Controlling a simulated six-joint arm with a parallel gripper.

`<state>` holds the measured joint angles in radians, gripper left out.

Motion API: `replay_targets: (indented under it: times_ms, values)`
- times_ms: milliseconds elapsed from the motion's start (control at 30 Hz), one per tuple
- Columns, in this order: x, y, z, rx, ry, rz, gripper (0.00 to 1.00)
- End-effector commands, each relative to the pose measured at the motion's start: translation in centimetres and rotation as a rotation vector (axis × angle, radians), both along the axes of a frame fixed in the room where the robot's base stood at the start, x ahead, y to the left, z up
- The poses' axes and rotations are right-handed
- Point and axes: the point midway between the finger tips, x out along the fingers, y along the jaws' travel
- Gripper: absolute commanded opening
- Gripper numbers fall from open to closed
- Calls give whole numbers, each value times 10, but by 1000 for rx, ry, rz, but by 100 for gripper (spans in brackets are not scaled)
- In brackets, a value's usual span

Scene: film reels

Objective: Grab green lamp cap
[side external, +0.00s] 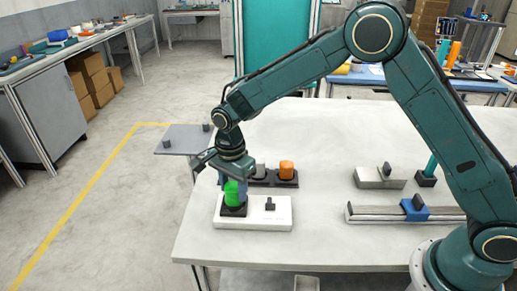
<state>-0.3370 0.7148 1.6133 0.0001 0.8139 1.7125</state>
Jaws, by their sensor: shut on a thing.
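The green lamp cap (232,192) is at the front left of the white table. It sits low at a black socket on a white base block (276,222). My gripper (232,184) reaches down over the cap from above and is shut on it. The fingers partly cover the cap's sides. I cannot tell whether the cap touches the socket below it.
A dark rack with an orange cap (286,168) and a grey cap (260,170) stands just behind. A rail with a blue slider (416,210) and a grey block (380,178) are to the right. A grey plate (183,139) juts from the table's left edge.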

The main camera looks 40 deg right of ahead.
Motion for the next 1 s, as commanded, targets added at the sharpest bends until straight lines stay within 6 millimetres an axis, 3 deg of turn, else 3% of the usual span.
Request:
replay_targets:
  times_ms: [267,800,1000]
  values:
    - [1,0,41,2,-5,0,20]
    - [1,0,153,2,-5,0,20]
    - [0,0,178,0,-2,0,20]
